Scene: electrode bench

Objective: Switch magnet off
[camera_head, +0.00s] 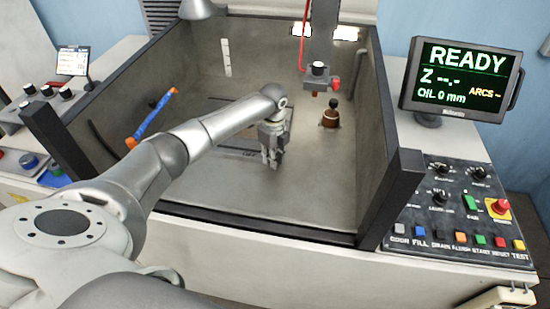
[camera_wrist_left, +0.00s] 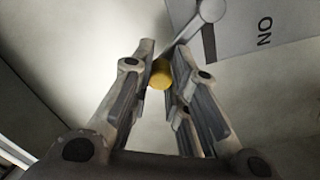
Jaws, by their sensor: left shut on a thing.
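The magnet block (camera_head: 222,131) lies on the tank floor, partly hidden behind my left arm and gripper. In the left wrist view, its grey top (camera_wrist_left: 240,32) carries the word ON. A lever (camera_wrist_left: 186,37) runs from a round grey hub to a yellow knob (camera_wrist_left: 160,74). My left gripper (camera_head: 271,160) reaches down into the tank. In the left wrist view, its fingers (camera_wrist_left: 163,62) are shut on the yellow knob. The knob is hidden in the head view. My right gripper is not in view.
Tank walls (camera_head: 366,125) surround the work area. A machine head (camera_head: 318,70) hangs at the back, near a brown round part (camera_head: 330,117). A blue and orange hose (camera_head: 150,118) is at left. A READY screen (camera_head: 461,80) and button panel (camera_head: 462,210) stand right. The front tank floor is clear.

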